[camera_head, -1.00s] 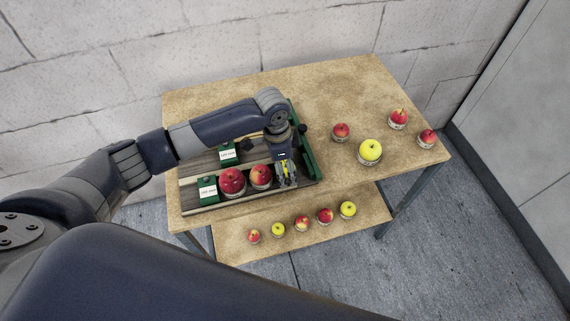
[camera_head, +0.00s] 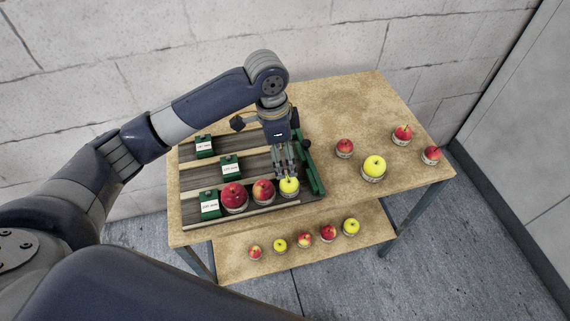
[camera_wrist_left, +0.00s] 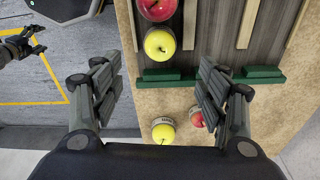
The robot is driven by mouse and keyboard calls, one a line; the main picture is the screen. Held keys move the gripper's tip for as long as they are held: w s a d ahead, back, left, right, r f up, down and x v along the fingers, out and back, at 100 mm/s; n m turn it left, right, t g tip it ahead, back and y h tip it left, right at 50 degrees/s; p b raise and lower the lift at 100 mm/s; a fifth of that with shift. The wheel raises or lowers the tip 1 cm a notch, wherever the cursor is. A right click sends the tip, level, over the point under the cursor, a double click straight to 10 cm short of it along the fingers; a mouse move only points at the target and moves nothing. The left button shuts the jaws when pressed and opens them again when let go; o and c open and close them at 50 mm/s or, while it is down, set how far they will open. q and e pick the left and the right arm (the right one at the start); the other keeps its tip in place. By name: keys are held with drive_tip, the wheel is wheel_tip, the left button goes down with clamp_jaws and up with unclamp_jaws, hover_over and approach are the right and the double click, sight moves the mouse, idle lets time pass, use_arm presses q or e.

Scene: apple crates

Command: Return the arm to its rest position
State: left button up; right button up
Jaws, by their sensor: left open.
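My left gripper (camera_head: 284,165) is open in the head view, above the right end of the front row of the slatted wooden tray. A yellow apple (camera_head: 289,187) sits in that row just below the fingertips. In the left wrist view my open left gripper (camera_wrist_left: 160,80) has its fingers spread wide with nothing between them, and the yellow apple (camera_wrist_left: 160,45) lies beyond, in the tray. My right gripper (camera_wrist_left: 24,42) shows small at the left of the wrist view, its fingers apart and empty. The left arm reaches in from the left over the tray.
The tray (camera_head: 314,170) has a green end rail and green labelled blocks (camera_head: 210,205). A red apple (camera_head: 234,197) and a red-yellow apple (camera_head: 263,192) share the front row. Several apples stand on the tabletop (camera_head: 350,105) at right and on the lower shelf (camera_head: 235,268). A wall rises behind.

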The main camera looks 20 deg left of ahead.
use_arm(q)
drive_tip(key=shift+r, duration=0.25)
idle(0.3)
